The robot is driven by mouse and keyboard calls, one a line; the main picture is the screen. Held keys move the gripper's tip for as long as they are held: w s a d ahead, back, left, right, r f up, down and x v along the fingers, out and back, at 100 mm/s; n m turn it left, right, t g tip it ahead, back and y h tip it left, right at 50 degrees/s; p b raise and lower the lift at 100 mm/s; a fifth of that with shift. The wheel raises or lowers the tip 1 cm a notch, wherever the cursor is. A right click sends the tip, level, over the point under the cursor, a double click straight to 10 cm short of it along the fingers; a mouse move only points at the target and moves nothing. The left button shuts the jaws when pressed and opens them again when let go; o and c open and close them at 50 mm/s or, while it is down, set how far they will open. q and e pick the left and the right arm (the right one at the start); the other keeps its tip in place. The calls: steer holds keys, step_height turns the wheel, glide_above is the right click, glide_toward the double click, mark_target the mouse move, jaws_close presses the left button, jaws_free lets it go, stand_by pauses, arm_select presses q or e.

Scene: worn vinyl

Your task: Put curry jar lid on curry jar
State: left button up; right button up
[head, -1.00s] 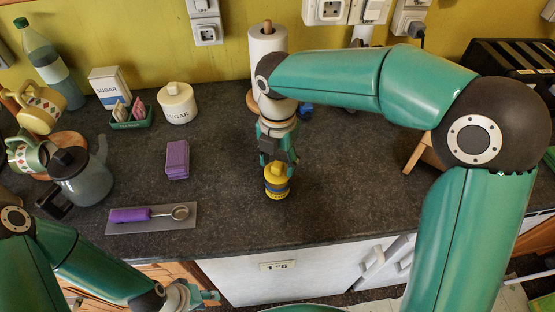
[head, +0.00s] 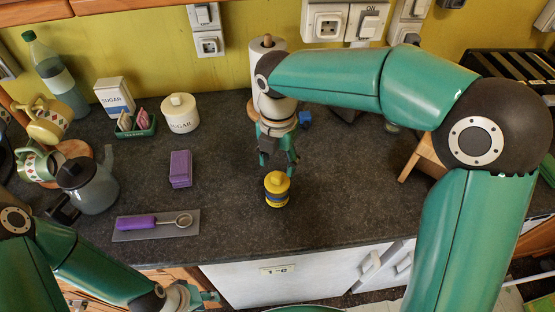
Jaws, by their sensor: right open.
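The curry jar (head: 277,197) is a small yellow jar with a dark band, standing upright on the dark worktop near its front edge. The yellow curry jar lid (head: 277,179), with a knob on top, sits on the jar and looks level; how firmly it is seated cannot be told. My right gripper (head: 279,168) is open and empty just behind and above the lid, pointing down, apart from it. My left gripper (head: 207,298) is low at the front left, below the worktop edge, far from the jar; its fingers are too small to read.
A sugar canister (head: 180,115) and a paper roll (head: 262,55) stand behind. The worktop right of the jar is clear.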

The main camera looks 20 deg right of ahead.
steer(key=shift+r+p, duration=1.05)
steer(key=shift+r, duration=0.65)
step_height(320, 180, up, 12)
steer(key=shift+f, duration=0.15)
